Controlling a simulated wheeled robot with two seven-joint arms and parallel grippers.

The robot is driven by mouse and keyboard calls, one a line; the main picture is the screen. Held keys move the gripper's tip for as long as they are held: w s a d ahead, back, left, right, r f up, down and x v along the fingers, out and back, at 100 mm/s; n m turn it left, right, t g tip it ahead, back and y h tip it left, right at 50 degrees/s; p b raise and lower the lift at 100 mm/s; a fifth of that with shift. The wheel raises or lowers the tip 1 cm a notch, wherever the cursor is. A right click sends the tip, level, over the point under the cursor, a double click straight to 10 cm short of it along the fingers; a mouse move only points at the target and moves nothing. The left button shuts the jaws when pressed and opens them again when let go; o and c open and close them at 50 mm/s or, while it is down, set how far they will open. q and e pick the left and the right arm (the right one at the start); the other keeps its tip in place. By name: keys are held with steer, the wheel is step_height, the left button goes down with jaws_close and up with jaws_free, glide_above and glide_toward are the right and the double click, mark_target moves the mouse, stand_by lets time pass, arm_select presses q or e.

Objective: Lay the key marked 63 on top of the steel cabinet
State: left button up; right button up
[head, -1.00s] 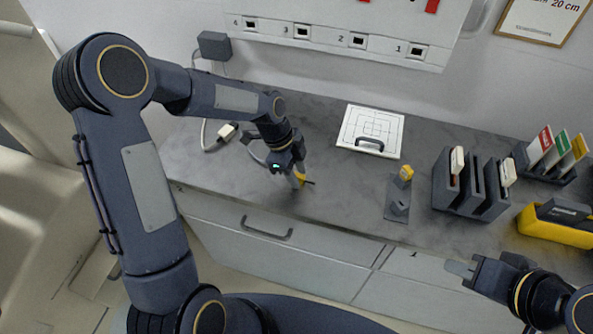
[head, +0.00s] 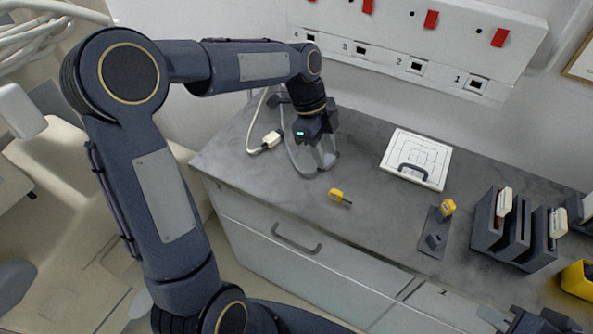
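A key with a yellow head (head: 337,195) lies flat on the grey marbled top of the cabinet (head: 262,185), and nothing holds it. Its dark shaft points right. A second yellow-headed key (head: 447,207) sits at the small dark stand (head: 433,243) to the right. I cannot read a number on either one. My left gripper (head: 326,162) is behind the first key, apart from it. Its fingers point down, look parted and hold nothing that I can see. My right gripper (head: 492,317) is at the bottom edge, partly cut off, away from both keys.
A white board with a handle (head: 416,160) lies at the back. Dark upright holders (head: 500,235) and a yellow box (head: 578,280) stand at right. A white plug with cable (head: 271,140) lies left of my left gripper. A numbered socket panel (head: 415,50) hangs on the wall.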

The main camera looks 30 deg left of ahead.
arm_select(q)
steer(key=s+a+r+n+t, duration=0.2)
steer(key=s+r+n, duration=0.1)
steer(key=s+n, duration=0.25)
steer(key=s+a+r+n+t, duration=0.1)
steer(key=s+a+r+n, duration=0.15)
steer(key=s+n, duration=0.35)
steer(key=s+d+f+n+t, duration=0.1)
steer(key=s+f+n+t, duration=0.1)
steer(key=s+n, duration=0.7)
steer(key=shift+s+f+t, duration=0.35)
steer(key=shift+s+t, duration=0.05)
steer(key=shift+s, duration=0.65)
